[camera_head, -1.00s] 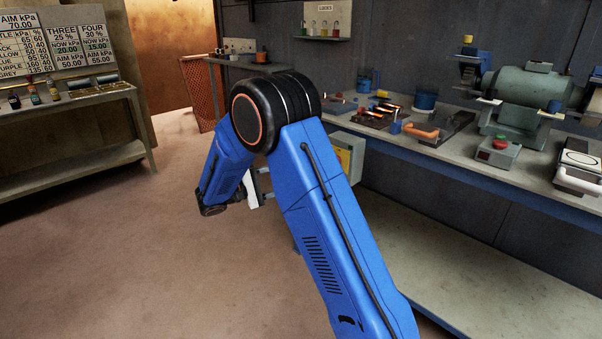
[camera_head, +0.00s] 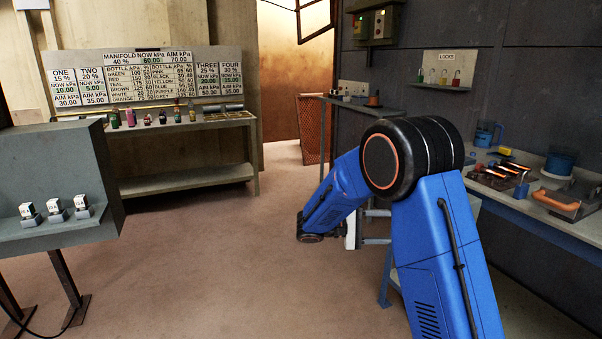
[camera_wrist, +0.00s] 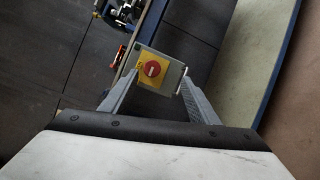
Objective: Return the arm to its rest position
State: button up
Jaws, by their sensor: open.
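My blue arm (camera_head: 428,245) rises from the bottom right of the head view to a black elbow joint, then its forearm slopes down to the left. My gripper (camera_head: 382,227) shows small beyond the forearm, partly hidden by the upper arm. In the wrist view, the two grey fingers of my gripper (camera_wrist: 159,77) stand apart with nothing held between them. A yellow switch box with a red knob (camera_wrist: 152,69) appears beyond the fingertips; how far beyond, I cannot tell.
A workbench with tools (camera_head: 545,205) runs along the right wall. A grey console (camera_head: 60,185) with three small blocks stands at left. A table with bottles (camera_head: 190,185) stands below a pressure board (camera_head: 150,77) at the back. The floor (camera_head: 220,270) between is clear.

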jog(key=s+d+r+m+g+y, duration=0.1)
jog(key=s+d+y, duration=0.25)
jog(key=s, duration=0.65)
jog(key=s+d+r+y, duration=0.25)
jog(key=s+y, duration=0.25)
jog(key=s, duration=0.6)
jog(key=s+a+f+t+y, duration=0.1)
jog(key=s+a+t+y, duration=0.2)
jog(key=s, duration=0.5)
jog(key=s+a+f+m+t+y, duration=0.1)
jog(key=s+a+t+y, duration=0.3)
jog(key=s, duration=0.5)
jog(key=shift+a+f+y, duration=0.2)
jog(key=shift+a+y, duration=0.7)
jog(key=shift+y, duration=0.35)
